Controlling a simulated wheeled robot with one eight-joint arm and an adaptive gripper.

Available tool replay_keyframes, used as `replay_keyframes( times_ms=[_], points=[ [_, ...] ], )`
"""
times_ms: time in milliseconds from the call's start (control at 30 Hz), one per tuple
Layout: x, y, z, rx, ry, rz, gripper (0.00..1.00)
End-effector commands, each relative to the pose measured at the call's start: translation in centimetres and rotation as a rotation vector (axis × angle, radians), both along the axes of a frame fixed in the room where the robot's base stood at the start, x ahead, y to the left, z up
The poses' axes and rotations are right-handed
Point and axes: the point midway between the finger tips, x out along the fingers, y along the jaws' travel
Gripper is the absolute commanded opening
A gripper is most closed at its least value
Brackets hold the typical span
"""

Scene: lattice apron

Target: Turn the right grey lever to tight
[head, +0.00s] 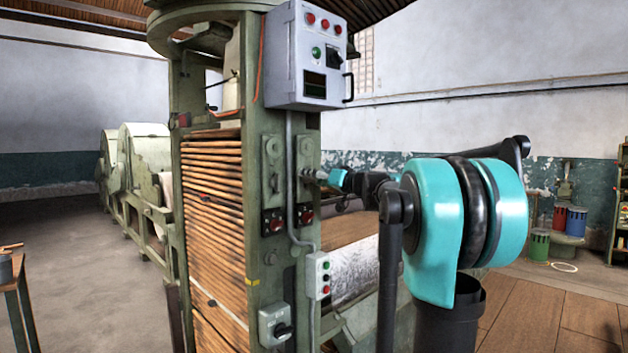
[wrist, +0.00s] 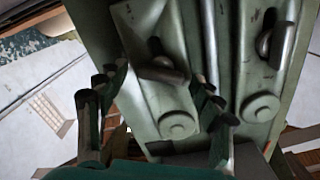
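The right grey lever (wrist: 162,72) shows in the wrist view on a pale green plate with a round boss. My gripper (wrist: 157,82) is open, with one dark finger on each side of this lever; I cannot tell whether either finger touches it. The left grey lever (wrist: 276,44) is on a similar plate, to the right in this turned view. In the head view my gripper (head: 319,176) is at the right plate (head: 305,150) on the machine's post, and it hides most of the right lever. The left lever (head: 275,183) shows on the other plate. No tight marking is readable.
A grey control box (head: 307,60) hangs above the plates. A conduit (head: 290,180) runs down between them. Red switches (head: 272,222) sit below, with a small button box (head: 318,275) lower down. Stacked wooden slats (head: 212,215) fill the machine's left side.

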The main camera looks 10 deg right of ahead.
Motion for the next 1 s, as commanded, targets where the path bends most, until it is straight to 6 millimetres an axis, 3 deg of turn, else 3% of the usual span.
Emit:
replay_keyframes(
  times_ms=[67,367,667,1000],
  points=[
    [-0.01,-0.01,0.00,0.000,0.000,0.000,0.55],
    [-0.02,-0.02,0.00,0.000,0.000,0.000,0.18],
    [-0.01,-0.04,0.00,0.028,0.021,0.000,0.17],
    [0.04,-0.12,-0.06,0.203,0.148,0.000,0.17]
  ],
)
